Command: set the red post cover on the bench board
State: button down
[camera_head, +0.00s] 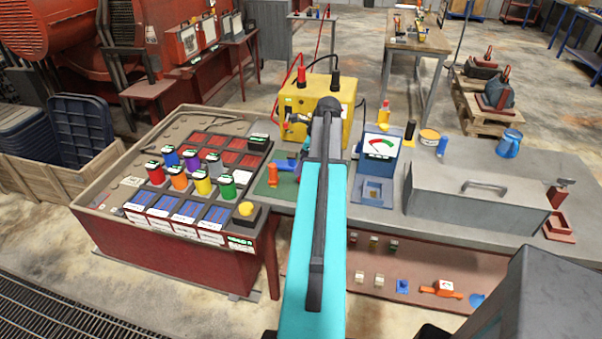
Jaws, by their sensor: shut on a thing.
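My arm reaches up the middle of the picture to the bench, and its raised elbow hides part of the view. My gripper (287,126) is small and partly hidden, in front of the yellow unit (338,112). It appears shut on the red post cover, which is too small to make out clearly. The bench board looks to be the green board (262,189) on the bench, left of my arm and below the gripper. An upright orange-red piece (272,173) and a blue piece (286,164) are on it. My arm may hide the board's right part.
A panel with coloured knobs (202,183) stands left of the board. A blue meter (380,146) and a grey box with a handle (470,205) stand to the right. Red and black leads rise from the yellow unit. Some bare bench top (285,208) shows in front of the board.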

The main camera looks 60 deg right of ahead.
jog(key=shift+f, duration=0.35)
jog(key=shift+f+p, duration=0.55)
jog(key=shift+f, duration=1.35)
jog(key=shift+f, duration=0.1)
jog(key=c, duration=1.5)
grip_release()
jog(key=shift+c, duration=0.2)
jog(key=shift+r, duration=0.25)
jog(key=b+v, duration=0.2)
jog(key=v, duration=0.9)
jog(key=shift+s+r+b, duration=0.15)
jog(key=shift+r+b, duration=0.2)
jog(key=shift+r, duration=0.05)
